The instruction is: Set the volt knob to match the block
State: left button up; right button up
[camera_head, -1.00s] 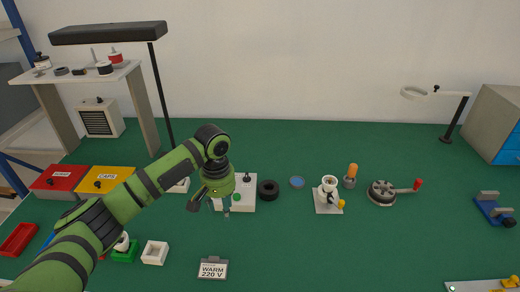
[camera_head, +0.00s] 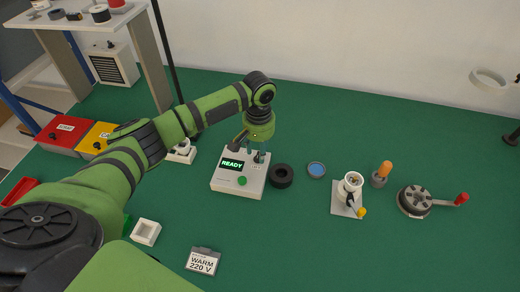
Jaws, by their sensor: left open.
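The block (camera_head: 202,262) stands on the green table in front, its white face reading WARM 220 V. A white control box (camera_head: 226,185) sits at the middle with a lit display (camera_head: 232,164) reading READY and a green button (camera_head: 242,181). My left gripper (camera_head: 248,150) is open, pointing down over the rear of the box, around the spot where a knob would show. The volt knob is mostly hidden by the fingers, so its setting and any contact cannot be told. My right gripper is not in view.
A black ring (camera_head: 281,176) lies close to the box's right side. Further right are a blue disc (camera_head: 316,169), a white bulb-socket stand (camera_head: 348,196), an orange-topped piece (camera_head: 383,173) and a crank wheel (camera_head: 414,201). The front right table is clear.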

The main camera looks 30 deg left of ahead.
pick_arm(q)
jog(key=shift+w+f, duration=0.15)
jog(key=shift+f, duration=0.85)
grip_shut()
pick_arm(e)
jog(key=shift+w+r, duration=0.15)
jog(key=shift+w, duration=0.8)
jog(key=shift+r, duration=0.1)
